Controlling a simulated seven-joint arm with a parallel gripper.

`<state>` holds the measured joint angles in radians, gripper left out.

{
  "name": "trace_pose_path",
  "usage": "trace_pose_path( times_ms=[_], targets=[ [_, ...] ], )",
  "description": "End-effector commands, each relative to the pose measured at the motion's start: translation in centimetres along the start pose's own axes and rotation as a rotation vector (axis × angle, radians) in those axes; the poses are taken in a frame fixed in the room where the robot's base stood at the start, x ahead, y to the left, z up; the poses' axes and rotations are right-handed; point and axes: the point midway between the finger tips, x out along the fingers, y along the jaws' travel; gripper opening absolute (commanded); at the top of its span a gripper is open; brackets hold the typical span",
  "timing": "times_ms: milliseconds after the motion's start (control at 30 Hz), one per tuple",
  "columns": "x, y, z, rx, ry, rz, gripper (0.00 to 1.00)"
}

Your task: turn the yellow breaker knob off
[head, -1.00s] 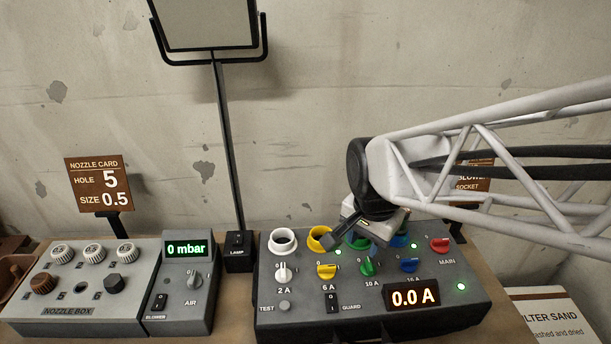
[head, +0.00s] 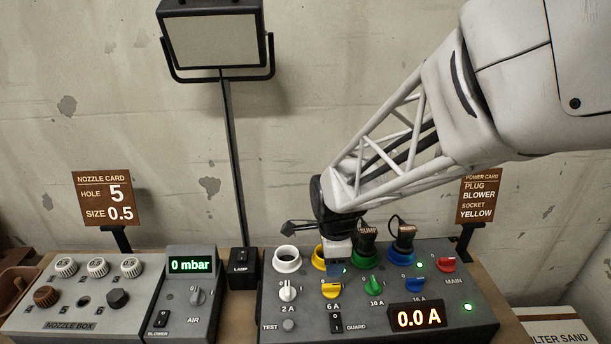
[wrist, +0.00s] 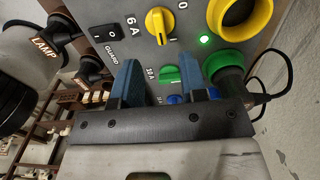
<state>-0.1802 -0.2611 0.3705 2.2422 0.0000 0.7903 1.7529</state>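The yellow breaker knob (head: 331,290) sits on the grey power panel, below the yellow socket (head: 319,258) and above the 6 A label. The knob also shows at the top of the wrist view (wrist: 160,25), with a lit green light beside it. My gripper (head: 338,270) is above the panel, just above the yellow knob in the head picture, and partly covers the yellow socket. In the wrist view, my gripper's blue fingers (wrist: 160,80) stand apart with nothing held between them. The yellow knob is beyond the fingertips, not between them.
The green knob (head: 376,286) and blue knob (head: 414,284) are to the right, the white knob (head: 288,291) to the left. The black guard switch (head: 336,322) is just below. Plugs with cables (head: 404,236) stand in the green and blue sockets. The lamp post (head: 234,170) rises at left.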

Motion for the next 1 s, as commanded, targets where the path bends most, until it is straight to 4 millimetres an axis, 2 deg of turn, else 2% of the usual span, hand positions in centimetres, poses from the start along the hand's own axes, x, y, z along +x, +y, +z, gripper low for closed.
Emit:
trace_pose_path(
  times_ms=[267,467,1000],
  targets=[
    [0.1,0.0,0.0,-0.002,0.0,0.0,0.39],
    [1.2,0.0,0.0,-0.002,0.0,0.002,0.39],
    [6.9,0.0,0.0,-0.002,0.0,0.0,0.39]
  ],
)
